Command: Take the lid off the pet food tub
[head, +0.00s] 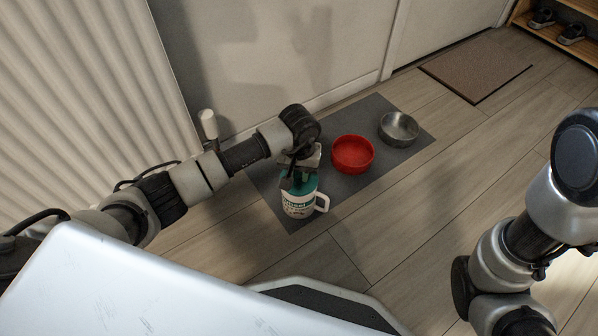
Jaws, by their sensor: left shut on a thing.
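The pet food tub (296,208) is white with dark lettering and a white handle on its right side. It stands upright at the near left part of a grey mat. Its teal lid (306,186) is at the top of the tub, partly hidden by my gripper. My left gripper (297,181) is right above the tub, pointing down, and is shut on the lid. I cannot tell whether the lid is still seated on the tub. My right arm shows at the right edge, but its gripper is out of view.
A red bowl (352,154) and a metal bowl (398,129) stand on the grey mat (376,184) right of the tub. A radiator (100,80) and a white wall are behind. A brown doormat (475,69) and a shoe shelf are at the far right. The wooden floor in front is clear.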

